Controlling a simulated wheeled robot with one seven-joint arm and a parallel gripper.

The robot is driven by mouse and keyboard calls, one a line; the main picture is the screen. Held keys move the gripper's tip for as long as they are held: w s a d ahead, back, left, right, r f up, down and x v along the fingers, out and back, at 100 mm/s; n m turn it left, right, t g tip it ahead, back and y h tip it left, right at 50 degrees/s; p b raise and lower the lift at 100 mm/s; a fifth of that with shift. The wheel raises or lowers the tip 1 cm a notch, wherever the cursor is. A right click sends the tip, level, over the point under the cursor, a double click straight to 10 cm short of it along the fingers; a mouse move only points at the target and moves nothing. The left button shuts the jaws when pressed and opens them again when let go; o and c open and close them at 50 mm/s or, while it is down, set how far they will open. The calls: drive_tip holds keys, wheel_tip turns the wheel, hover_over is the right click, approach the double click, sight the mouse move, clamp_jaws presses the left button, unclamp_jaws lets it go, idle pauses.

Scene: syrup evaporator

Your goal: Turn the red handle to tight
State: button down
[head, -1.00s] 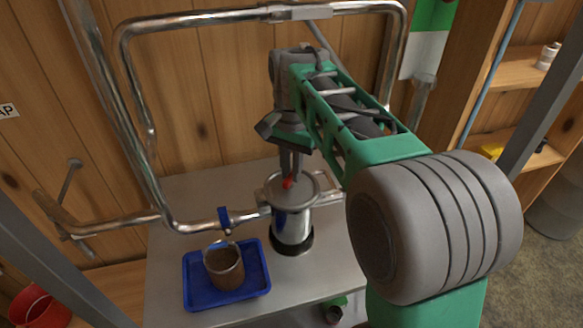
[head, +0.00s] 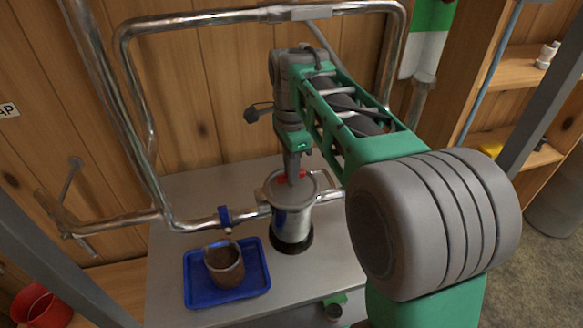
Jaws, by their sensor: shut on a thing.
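The red handle (head: 282,175) sits on top of the metal canister (head: 293,220), which stands upright on the grey table. My gripper (head: 291,178) points down from above and is shut on the handle. Any tight marking on the lid is too small or hidden to read.
A blue tray (head: 256,284) with a brown cup (head: 224,264) stands left of the canister. A metal pipe with a blue valve lever (head: 224,217) runs to the canister's left side. Bent pipes (head: 130,100) frame the space behind.

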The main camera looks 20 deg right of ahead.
idle(0.5)
drive_tip(key=c, duration=1.4)
unclamp_jaws()
drive_tip(key=shift+a, duration=0.1)
drive_tip(key=shift+r, duration=0.1)
wheel_tip(320, 180, up, 8)
drive_tip(key=shift+f, duration=0.2)
drive_tip(key=s+f+n+t, duration=0.4)
drive_tip(key=s+f+n, duration=0.9)
drive_tip(key=n, duration=0.4)
drive_tip(key=shift+s, duration=0.2)
